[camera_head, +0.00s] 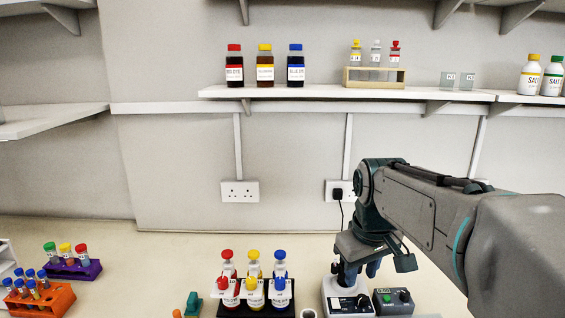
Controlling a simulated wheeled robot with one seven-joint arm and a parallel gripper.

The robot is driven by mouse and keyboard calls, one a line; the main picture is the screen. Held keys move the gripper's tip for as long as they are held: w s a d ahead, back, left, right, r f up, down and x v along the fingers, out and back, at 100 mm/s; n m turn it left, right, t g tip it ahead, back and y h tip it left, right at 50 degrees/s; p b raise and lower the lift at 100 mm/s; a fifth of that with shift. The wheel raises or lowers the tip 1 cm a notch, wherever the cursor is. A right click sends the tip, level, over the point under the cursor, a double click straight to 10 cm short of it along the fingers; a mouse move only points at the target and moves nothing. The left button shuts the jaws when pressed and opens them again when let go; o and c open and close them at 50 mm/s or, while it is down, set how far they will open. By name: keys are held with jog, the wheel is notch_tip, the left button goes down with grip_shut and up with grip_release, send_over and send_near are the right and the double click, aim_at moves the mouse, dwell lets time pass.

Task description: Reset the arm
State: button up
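My grey arm comes in from the right edge and bends down at a dark teal wrist. My gripper (385,254) points down over the bench at the right of centre, close to a white and dark device (347,297) that looks like a microscope. The gripper and the device overlap in this view, so I cannot tell whether they touch. The fingertips are not clear, and I cannot see whether they are open or hold anything.
A dark rack (254,309) with red, yellow and blue capped bottles stands left of the device. A small control box (393,301) stands right of it. Orange (42,303) and purple (75,270) tube racks stand at far left. A shelf (320,93) holds dye bottles above.

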jog(key=s+f+m, duration=0.2)
jog(key=s+f, duration=0.1)
jog(key=s, duration=0.3)
jog(key=s+f+m+t, duration=0.1)
jog(key=s+f+m, duration=0.1)
jog(key=s+f, duration=0.2)
jog(key=s, duration=0.3)
jog(key=shift+f, duration=0.3)
